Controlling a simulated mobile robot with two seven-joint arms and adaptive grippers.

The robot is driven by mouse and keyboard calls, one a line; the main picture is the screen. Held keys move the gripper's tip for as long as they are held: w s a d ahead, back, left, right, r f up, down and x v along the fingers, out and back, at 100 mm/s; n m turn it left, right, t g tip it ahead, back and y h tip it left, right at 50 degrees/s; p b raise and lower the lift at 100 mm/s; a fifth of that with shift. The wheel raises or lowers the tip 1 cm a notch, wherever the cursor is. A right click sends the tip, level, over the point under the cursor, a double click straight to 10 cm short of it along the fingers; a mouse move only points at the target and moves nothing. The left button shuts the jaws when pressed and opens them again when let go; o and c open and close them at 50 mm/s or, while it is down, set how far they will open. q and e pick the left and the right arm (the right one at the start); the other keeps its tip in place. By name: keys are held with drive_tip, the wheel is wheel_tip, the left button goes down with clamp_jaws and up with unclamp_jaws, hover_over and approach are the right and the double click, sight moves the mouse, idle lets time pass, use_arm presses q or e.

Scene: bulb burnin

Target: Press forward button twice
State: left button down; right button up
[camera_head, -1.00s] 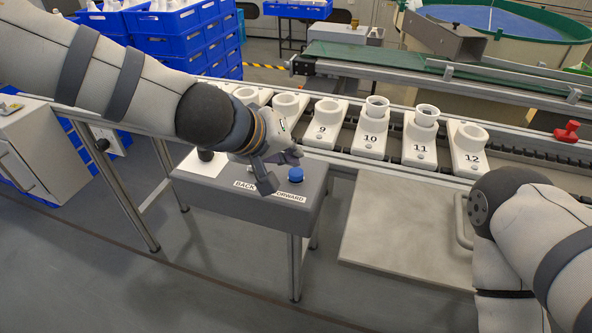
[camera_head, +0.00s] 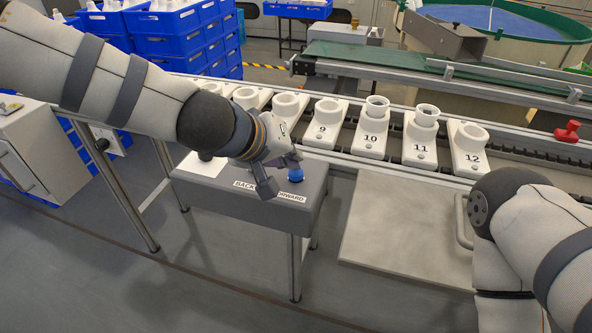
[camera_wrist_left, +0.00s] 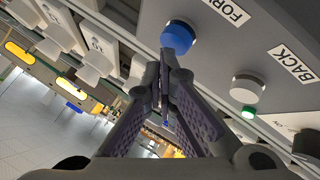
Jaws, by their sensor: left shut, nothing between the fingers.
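The blue button (camera_head: 295,176) sits on top of the grey control box (camera_head: 225,195), above the partly covered FORWARD label (camera_head: 291,197). My left gripper (camera_head: 292,160) is shut and empty, with its fingertips at the blue button and partly in front of it. In the left wrist view the blue button (camera_wrist_left: 178,35) shows just beyond the closed fingertips (camera_wrist_left: 165,62); I cannot tell whether they touch it. A white button (camera_wrist_left: 247,88) by the BACK label (camera_wrist_left: 291,63) is beside it. My right arm shows, but its gripper does not.
A conveyor behind the box carries numbered white holders, among them holder 10 (camera_head: 370,136) and holder 12 (camera_head: 468,150). A red knob (camera_head: 567,131) is at the right. Blue crates (camera_head: 185,45) stand at the back left. A flat grey panel (camera_head: 400,225) lies right of the box.

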use_arm(q)
drive_tip(key=shift+f, duration=0.5)
use_arm(e)
drive_tip(key=shift+s+f, duration=0.15)
idle(0.4)
use_arm(q)
drive_tip(key=shift+r+p, duration=0.65)
drive_tip(key=shift+r, duration=0.45)
drive_tip(key=shift+f, duration=0.15)
use_arm(e)
drive_tip(key=shift+w+r+t, duration=0.3)
drive_tip(key=shift+w+r, duration=0.45)
drive_tip(key=shift+r, duration=0.05)
use_arm(q)
wheel_tip(320, 180, up, 4)
drive_tip(key=shift+f+p, duration=0.25)
drive_tip(key=shift+p, duration=0.65)
drive_tip(key=shift+r+p, duration=0.6)
drive_tip(key=shift+r, duration=0.3)
drive_tip(key=shift+f, duration=0.2)
use_arm(e)
drive_tip(key=shift+t, duration=0.7)
drive_tip(key=w+r, duration=0.3)
drive_tip(key=shift+w+r, duration=0.3)
drive_tip(key=shift+w, duration=0.05)
